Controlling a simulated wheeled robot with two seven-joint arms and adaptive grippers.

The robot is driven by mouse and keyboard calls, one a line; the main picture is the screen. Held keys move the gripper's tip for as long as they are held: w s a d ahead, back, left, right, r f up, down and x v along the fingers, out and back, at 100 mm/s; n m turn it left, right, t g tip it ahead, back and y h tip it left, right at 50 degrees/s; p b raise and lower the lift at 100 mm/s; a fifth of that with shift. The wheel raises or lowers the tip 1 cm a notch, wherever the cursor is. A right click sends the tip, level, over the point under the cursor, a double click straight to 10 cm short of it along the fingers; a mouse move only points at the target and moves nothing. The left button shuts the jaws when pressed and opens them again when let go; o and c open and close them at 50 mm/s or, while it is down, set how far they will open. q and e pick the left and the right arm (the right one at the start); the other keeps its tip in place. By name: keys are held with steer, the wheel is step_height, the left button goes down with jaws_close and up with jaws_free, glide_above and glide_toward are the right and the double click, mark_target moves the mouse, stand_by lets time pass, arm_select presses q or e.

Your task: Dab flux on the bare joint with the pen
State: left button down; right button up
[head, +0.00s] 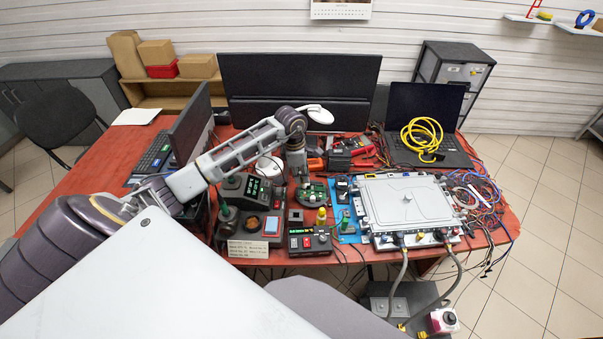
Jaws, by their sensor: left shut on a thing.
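My left arm reaches in from the left, and its gripper (303,178) points down over the middle of the bench. It is shut on a slim thing, apparently the flux pen, which is too small and too covered to make out clearly. Just below the fingertips is a small green circuit board (317,191) on a round dark holder. The bare joint is too small to pick out, and I cannot tell whether the pen's tip touches the board. My right gripper is not in view.
A soldering station (240,188) stands left of the board, and a red-display unit (309,241) in front. A small yellow-topped bottle (321,215) stands close by. A large silver case (408,203) with hoses is right. Tangled wires (480,200) cover the right edge. Monitors (298,88) stand behind.

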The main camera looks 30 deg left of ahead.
arm_select(q)
steer(key=shift+f, duration=0.65)
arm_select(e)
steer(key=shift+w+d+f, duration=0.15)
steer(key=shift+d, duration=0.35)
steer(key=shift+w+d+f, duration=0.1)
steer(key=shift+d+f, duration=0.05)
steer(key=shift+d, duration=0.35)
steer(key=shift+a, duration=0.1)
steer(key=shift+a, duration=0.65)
arm_select(q)
steer(key=shift+f+b, duration=0.1)
steer(key=shift+b, duration=0.2)
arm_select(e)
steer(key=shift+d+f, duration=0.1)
arm_select(q)
steer(key=shift+f, duration=0.1)
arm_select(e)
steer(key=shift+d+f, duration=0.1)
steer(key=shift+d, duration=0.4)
